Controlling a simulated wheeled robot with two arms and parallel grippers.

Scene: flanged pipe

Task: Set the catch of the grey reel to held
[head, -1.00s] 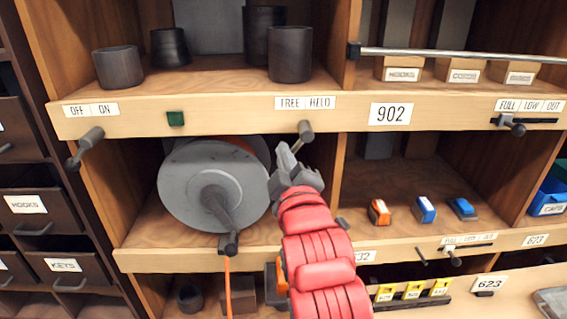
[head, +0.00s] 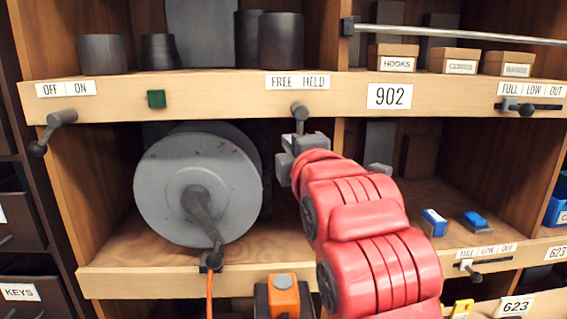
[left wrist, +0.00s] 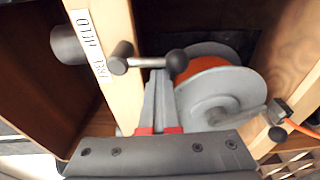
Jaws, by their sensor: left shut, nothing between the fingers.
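The grey reel (head: 160,190) sits in the middle-left bay, its crank pointing down and right. Its catch (head: 299,110) is a small dark lever on the shelf edge below the FREE/HELD label (head: 297,82). The lever hangs roughly straight down, pointing at neither word. My left gripper (head: 290,158) is shut and empty just under the catch, right of the reel. In the left wrist view its fingertips (left wrist: 160,75) lie at the lever's rod, on the FREE side; the catch's knob (left wrist: 177,62) shows beyond them. Contact looks likely but is not certain. My right gripper is out of view.
An OFF/ON lever (head: 62,118) sticks out at the left of the same shelf edge. Blue blocks (head: 434,222) stand in the bay to the right. An orange block (head: 284,297) is below. Orange cord (head: 210,290) hangs from the reel.

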